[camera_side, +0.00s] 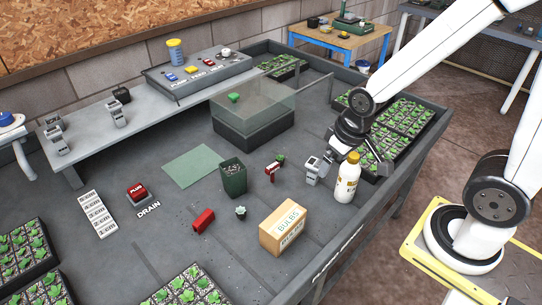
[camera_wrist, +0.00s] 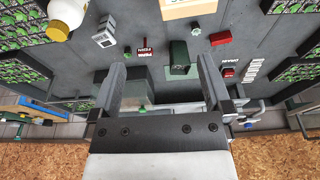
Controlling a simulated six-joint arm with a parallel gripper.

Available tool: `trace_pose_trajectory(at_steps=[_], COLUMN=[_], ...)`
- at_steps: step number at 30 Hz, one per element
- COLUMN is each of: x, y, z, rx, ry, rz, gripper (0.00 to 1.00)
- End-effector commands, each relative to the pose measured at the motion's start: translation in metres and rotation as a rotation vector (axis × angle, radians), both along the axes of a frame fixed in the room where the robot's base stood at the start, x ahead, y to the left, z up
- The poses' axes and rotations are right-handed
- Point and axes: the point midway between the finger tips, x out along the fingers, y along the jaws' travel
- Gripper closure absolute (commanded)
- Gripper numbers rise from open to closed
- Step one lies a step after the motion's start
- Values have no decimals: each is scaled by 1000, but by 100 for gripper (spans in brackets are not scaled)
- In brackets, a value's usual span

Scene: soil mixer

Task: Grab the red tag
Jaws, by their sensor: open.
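The red tag (camera_side: 272,172), with white lettering, stands on the grey table near the middle, beside a small green plant (camera_side: 280,158). In the wrist view the red tag (camera_wrist: 146,50) shows just beyond the gap between my fingers, apart from them. My gripper (camera_wrist: 161,62) is open, with nothing between its fingers. In the side view my gripper (camera_side: 343,146) is above the table, right of the tag and behind the white bottle; its fingertips are hard to make out there.
The white bottle (camera_side: 346,178) and a grey lettered block (camera_side: 313,170) stand right of the tag. A dark green bin (camera_side: 233,180) is to its left, a cardboard bulbs box (camera_side: 285,229) in front, and a clear-walled box (camera_side: 253,110) behind. A red block (camera_side: 203,221) lies front left.

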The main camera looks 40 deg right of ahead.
Motion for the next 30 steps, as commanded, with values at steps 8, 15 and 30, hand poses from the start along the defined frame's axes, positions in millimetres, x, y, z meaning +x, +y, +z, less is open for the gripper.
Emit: trace_pose_trajectory(at_steps=[8, 15, 30], x=[14, 55, 149], y=[-3, -13, -42], z=[-5, -24, -89], rx=[-5, -17, -34], ry=[-29, -124, -402], rz=[-2, -4, 1], gripper=[0, 0, 0])
